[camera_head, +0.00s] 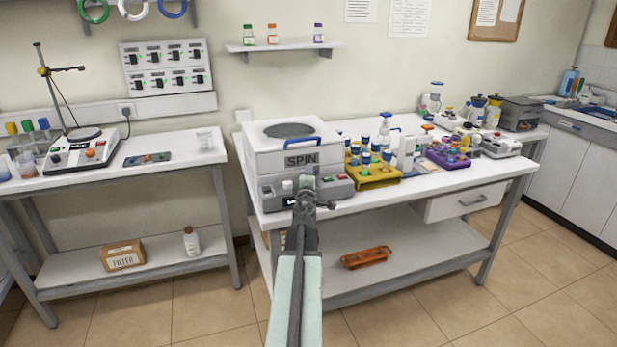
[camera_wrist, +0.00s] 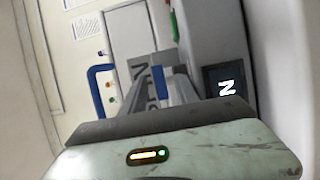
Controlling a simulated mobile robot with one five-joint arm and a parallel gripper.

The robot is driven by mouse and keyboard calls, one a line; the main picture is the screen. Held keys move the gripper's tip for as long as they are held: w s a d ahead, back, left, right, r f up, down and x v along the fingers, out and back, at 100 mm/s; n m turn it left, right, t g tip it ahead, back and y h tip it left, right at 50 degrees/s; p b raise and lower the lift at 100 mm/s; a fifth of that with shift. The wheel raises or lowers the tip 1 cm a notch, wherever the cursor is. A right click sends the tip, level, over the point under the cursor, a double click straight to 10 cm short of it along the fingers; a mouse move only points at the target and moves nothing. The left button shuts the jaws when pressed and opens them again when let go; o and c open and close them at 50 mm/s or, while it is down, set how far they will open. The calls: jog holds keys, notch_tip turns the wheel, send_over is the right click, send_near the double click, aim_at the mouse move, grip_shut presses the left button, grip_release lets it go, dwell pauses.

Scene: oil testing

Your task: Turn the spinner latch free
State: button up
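The spinner (camera_head: 293,149) is a white box with a round dark window in its lid and a SPIN label on its front. It stands at the left end of the middle bench. My gripper (camera_head: 306,183) is at its front, just below the label, and covers part of the control panel. In the wrist view my gripper (camera_wrist: 163,82) reaches toward the spinner front, which appears sideways. A small blue piece (camera_wrist: 158,80) shows by the fingertips; I cannot tell whether it is the latch or whether the fingers touch it. The finger gap is not clear.
A yellow rack (camera_head: 375,178) of vials and a purple rack (camera_head: 447,157) stand right of the spinner. A blue handle (camera_wrist: 98,85) shows in the wrist view. An orange tray (camera_head: 366,257) lies on the lower shelf. The left bench (camera_head: 130,172) stands across a gap.

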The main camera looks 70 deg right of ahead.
jog(key=shift+w, duration=0.1)
grip_shut()
jog(key=shift+a, duration=0.15)
